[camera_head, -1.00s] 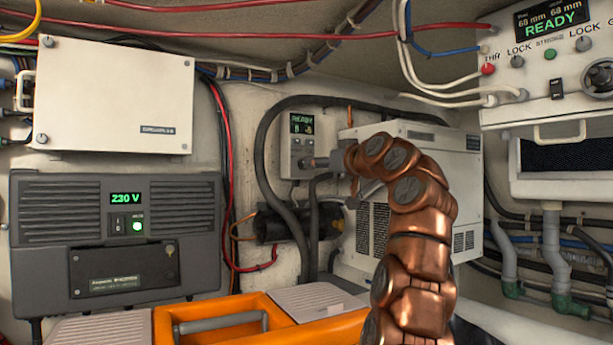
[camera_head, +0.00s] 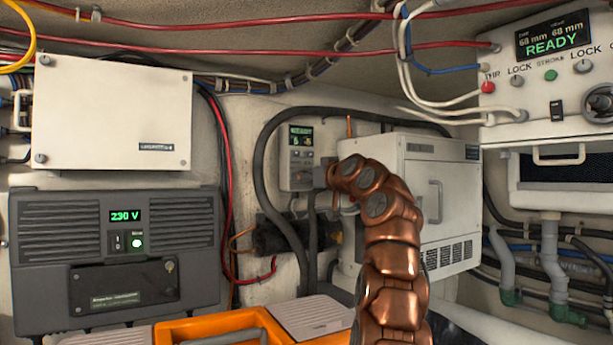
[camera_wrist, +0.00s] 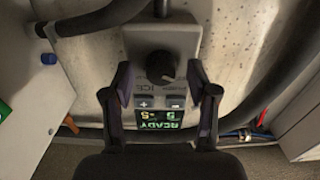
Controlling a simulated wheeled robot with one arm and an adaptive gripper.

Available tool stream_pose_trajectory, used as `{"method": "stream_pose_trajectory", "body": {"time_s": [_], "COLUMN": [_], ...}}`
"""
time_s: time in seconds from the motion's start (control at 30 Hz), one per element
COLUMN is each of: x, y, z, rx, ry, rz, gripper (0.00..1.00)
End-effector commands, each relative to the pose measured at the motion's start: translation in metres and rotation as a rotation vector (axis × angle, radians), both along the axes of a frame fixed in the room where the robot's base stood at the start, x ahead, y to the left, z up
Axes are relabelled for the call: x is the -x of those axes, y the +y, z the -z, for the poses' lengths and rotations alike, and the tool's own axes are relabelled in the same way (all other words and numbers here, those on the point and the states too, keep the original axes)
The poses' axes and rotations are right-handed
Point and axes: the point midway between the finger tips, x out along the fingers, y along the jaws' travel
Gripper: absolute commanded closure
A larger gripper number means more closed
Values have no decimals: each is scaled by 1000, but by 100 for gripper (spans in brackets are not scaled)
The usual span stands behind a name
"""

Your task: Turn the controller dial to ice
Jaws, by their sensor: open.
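The controller (camera_head: 299,170) is a small grey box on the back wall with a lit green display at its top. In the wrist view it appears upside down, with its READY display (camera_wrist: 158,119) low in the picture. Its round dark dial (camera_wrist: 160,66) stands out above an "ICE" label and small buttons. My gripper (camera_wrist: 160,70) is open, with one finger on each side of the dial and a visible gap to each. In the head view my gripper (camera_head: 325,174) is beside the controller's lower right, its fingers mostly hidden. The dial's pointer mark is not readable.
A white vented box (camera_head: 425,195) stands just right of the controller, behind my arm. A thick black hose (camera_head: 262,150) loops around the controller's left. A grey 230 V unit (camera_head: 115,255) is at left, and an orange case (camera_head: 190,330) lies below.

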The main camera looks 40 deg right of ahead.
Motion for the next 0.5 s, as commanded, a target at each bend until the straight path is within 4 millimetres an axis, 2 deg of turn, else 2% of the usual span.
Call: {"method": "stream_pose_trajectory", "body": {"time_s": [0.07, 0.5], "x": [0, 0], "y": [0, 1], "z": [0, 0], "rx": [0, -1], "ry": [0, 0], "rz": [0, -1], "gripper": [45, 90]}}
